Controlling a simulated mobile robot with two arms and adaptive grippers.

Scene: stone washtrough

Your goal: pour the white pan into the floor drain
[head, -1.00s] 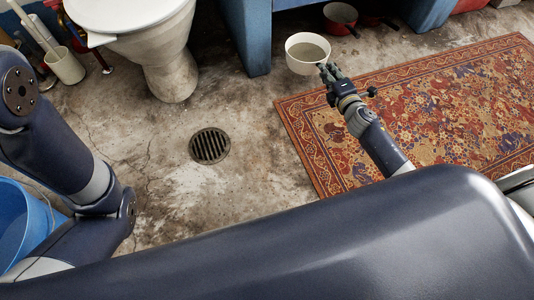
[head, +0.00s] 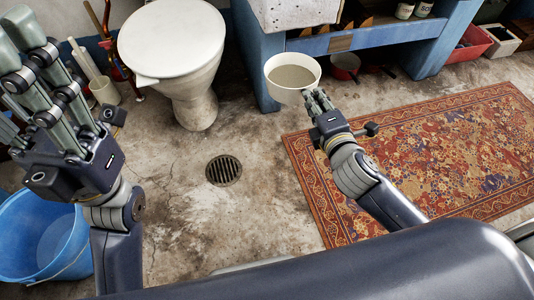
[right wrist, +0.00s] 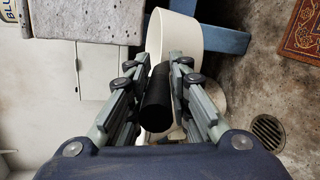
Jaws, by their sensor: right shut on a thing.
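The white pan (head: 270,84) holds greyish liquid and looks about level, raised above the floor in front of the blue trough support. My right gripper (head: 314,98) is shut on its handle at the pan's near side. In the right wrist view the black handle (right wrist: 157,98) is between the fingers and the pan's white wall (right wrist: 181,33) is beyond. The round floor drain (head: 223,170) lies below and left of the pan in the head view; it also shows in the right wrist view (right wrist: 268,132). My left gripper (head: 24,85) is raised at the left, fingers apart and empty.
A white toilet (head: 172,45) stands behind the drain. A blue bucket (head: 40,245) is at the lower left. A patterned rug (head: 430,155) lies at the right. A red pan (head: 345,66) sits beneath the blue trough frame. The concrete around the drain is clear.

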